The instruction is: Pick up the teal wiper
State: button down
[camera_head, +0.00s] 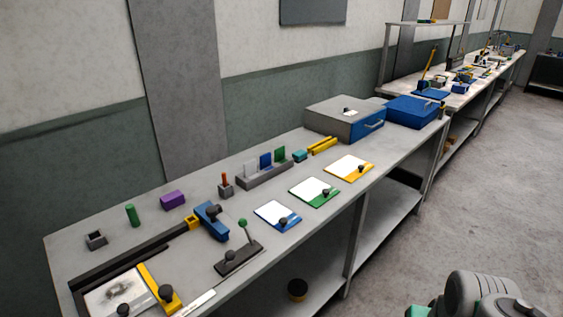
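A small teal block, which looks like the teal wiper (300,155), lies on the grey workbench (215,252). It sits between the right end of a grey rack (262,179) and a pair of yellow bars (322,146). It is small in this view, so its exact shape is hard to tell. Nothing covers it. A grey and green part of my arm shows in the bottom right corner, apart from the bench. My gripper's fingers are not in view.
White plates edged blue (276,214), green (314,191) and yellow (349,168) lie along the bench front. A grey and blue box (344,118) stands behind the yellow bars. A dark lever fixture (238,257) stands nearer. The floor (440,225) right of the bench is clear.

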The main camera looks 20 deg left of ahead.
aim_at(300, 156)
jog(key=u, duration=0.75)
jog(key=i, duration=1)
jog(key=z, duration=0.1)
jog(key=k, duration=0.5)
jog(key=z, duration=1.65)
jog(key=i, duration=1.45)
jog(key=u, duration=3.15)
jog(key=i, duration=0.5)
jog(key=u, duration=0.05)
